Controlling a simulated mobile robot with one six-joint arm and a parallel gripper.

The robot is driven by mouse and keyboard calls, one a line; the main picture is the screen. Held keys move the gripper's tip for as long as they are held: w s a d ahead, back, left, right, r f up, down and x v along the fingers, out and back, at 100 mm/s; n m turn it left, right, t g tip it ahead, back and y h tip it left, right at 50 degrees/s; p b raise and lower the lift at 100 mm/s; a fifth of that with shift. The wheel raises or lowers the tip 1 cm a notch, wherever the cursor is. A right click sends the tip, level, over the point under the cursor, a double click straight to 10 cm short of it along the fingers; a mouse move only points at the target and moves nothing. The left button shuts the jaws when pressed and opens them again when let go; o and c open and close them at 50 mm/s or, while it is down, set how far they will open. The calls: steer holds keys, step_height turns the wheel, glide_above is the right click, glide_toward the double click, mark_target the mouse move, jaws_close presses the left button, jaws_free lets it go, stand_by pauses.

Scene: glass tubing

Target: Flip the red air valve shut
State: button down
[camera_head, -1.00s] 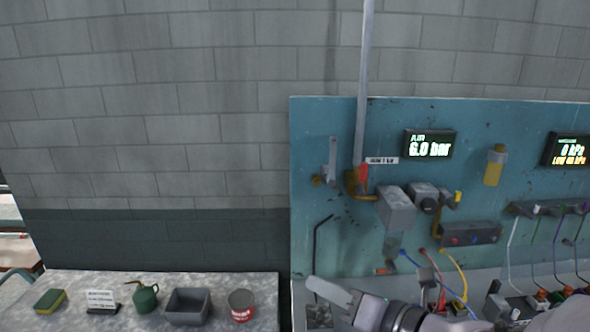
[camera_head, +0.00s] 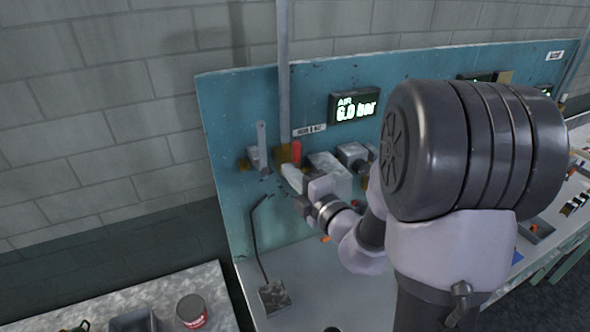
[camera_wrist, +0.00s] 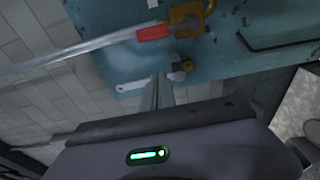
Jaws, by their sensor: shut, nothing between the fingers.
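My gripper (camera_head: 290,177) is shut and empty, just below the red handle in the head view and covering part of the brass body. In the wrist view my gripper's fingers (camera_wrist: 161,82) point toward the panel, apart from the red handle.
A grey lever (camera_head: 262,142) on a brass fitting is left of the pipe; it also shows near my fingers in the wrist view (camera_wrist: 130,86). Grey boxes (camera_head: 330,172) sit right of the valve. The air display (camera_head: 355,106) reads 6.0 bar. My arm hides much of the right side.

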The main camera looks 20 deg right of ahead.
mark_target(299, 149)
steer(key=w+d, duration=0.1)
steer(key=w, duration=0.1)
steer(key=w+d, duration=0.1)
steer(key=w, duration=0.1)
steer(key=w+d, duration=0.1)
steer(key=w, duration=0.1)
steer(key=shift+w, duration=0.2)
steer(key=shift+d+r+m+p, duration=0.15)
steer(key=shift+d+m+p, duration=0.2)
steer(key=shift+p, duration=0.4)
steer(key=d+m+p, duration=0.1)
steer(key=p, duration=0.1)
steer(key=m+p, duration=0.2)
steer(key=shift+s+d+r, duration=0.1)
steer(key=shift+d+r, duration=0.2)
steer(key=shift+d, duration=0.05)
steer(key=d+f+m+t+h+p, duration=0.1)
steer(key=d+f+m+h+p, duration=0.1)
steer(key=d+f+m+p, duration=0.4)
steer(key=shift+d+m+t+p, duration=0.5)
steer(key=shift+m+p, duration=1.1)
steer(key=shift+m, duration=1.95)
steer(key=shift+f, duration=0.2)
